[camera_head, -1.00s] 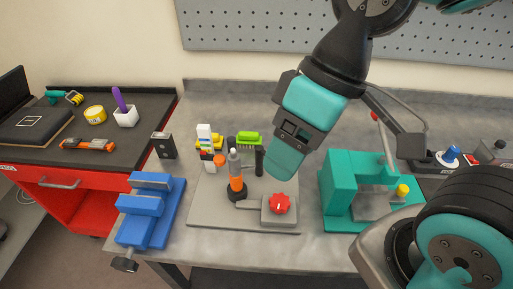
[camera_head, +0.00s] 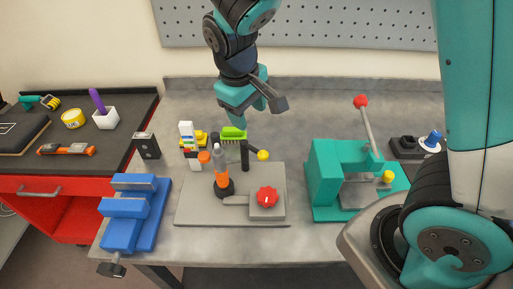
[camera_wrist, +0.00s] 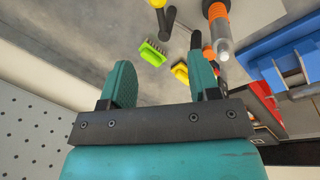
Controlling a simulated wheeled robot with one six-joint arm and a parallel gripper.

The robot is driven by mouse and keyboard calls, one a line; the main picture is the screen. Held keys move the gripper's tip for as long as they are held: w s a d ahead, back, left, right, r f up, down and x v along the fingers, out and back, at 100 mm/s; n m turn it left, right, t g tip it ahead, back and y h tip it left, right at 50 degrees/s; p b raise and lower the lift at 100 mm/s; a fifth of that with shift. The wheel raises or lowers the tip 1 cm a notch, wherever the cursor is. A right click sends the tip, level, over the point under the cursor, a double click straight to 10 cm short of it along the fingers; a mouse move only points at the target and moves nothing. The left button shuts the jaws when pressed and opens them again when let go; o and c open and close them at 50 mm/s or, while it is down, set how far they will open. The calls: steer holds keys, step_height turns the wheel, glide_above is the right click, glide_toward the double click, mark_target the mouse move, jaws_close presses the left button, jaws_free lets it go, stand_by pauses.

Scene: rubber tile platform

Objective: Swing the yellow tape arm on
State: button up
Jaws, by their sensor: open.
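A black post (camera_head: 245,156) stands on the grey base plate (camera_head: 190,212). A short dark arm with a yellow end (camera_head: 262,155) reaches to its right; I take this for the yellow tape arm. In the wrist view the yellow end (camera_wrist: 157,3) is cut by the top edge, beside the dark post (camera_wrist: 168,22). My gripper (camera_head: 247,108) is above and behind the plate, apart from the arm. In the wrist view my gripper (camera_wrist: 162,78) shows two teal fingers spread wide with nothing between them.
A green brush (camera_head: 233,133) and an orange-and-grey bottle-like tool (camera_head: 221,178) stand close by. A red knob (camera_head: 266,197) is on the plate's front right. A blue vise (camera_head: 131,208) is left, a teal press (camera_head: 325,172) with a red-tipped lever right.

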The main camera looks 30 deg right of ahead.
mark_target(256, 150)
steer(key=f, duration=0.4)
steer(key=d+f+p, duration=0.1)
steer(key=f, duration=0.4)
steer(key=w+d+f, duration=0.1)
steer(key=f, duration=0.3)
steer(key=shift+d+f, duration=0.25)
steer(key=shift+f, duration=0.1)
steer(key=shift+c, duration=0.5)
jaws_close()
